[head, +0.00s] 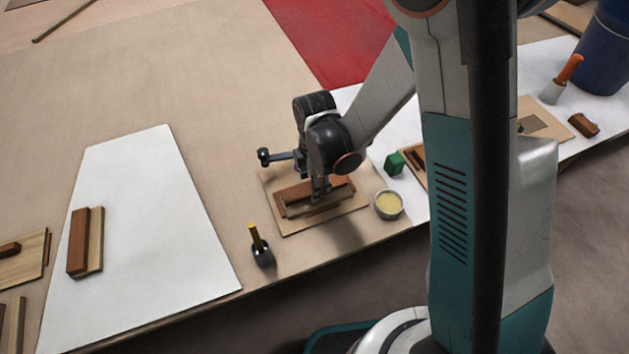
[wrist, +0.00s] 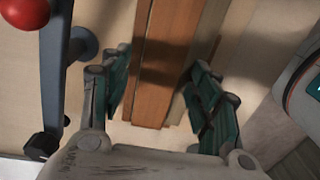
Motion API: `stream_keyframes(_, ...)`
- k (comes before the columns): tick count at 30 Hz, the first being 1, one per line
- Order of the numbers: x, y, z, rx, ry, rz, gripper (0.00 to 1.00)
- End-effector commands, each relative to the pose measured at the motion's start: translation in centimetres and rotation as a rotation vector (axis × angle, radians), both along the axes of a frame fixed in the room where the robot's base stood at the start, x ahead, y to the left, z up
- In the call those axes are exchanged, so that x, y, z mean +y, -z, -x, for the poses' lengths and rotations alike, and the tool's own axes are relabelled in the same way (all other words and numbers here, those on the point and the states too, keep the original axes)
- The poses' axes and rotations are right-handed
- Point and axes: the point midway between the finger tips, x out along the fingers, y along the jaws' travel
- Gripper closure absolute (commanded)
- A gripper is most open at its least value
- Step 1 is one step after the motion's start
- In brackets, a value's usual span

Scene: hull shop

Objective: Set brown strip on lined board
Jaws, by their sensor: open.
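A brown strip (head: 338,187) lies with a paler wood strip (head: 312,211) on a tan board (head: 292,227) near the table's front edge. My gripper (head: 320,192) is low over this strip. In the wrist view, the brown strip (wrist: 165,62) runs lengthwise between the open fingers of my gripper (wrist: 162,100), with gaps on both sides. I cannot make out lines on the tan board. Another brown block (head: 78,240) lies against a pale strip on the white sheet at left. A board with visible grain (head: 22,268) is at the far left edge.
A dark pot with a yellow handle (head: 260,250) stands front-left of the tan board. A bowl of yellowish stuff (head: 388,205) and a green block (head: 394,164) are at its right. The white sheet (head: 150,200) has much clear room. A blue bucket (head: 604,55) stands far right.

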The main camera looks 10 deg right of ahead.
Motion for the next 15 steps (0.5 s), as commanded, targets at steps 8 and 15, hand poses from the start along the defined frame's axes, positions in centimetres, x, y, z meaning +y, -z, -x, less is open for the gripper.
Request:
stream_keyframes(8,0.0,-6.0,0.1,0.000,0.000,0.000,0.44)
stream_keyframes(15,0.0,-10.0,0.0,0.000,0.000,0.000,0.44)
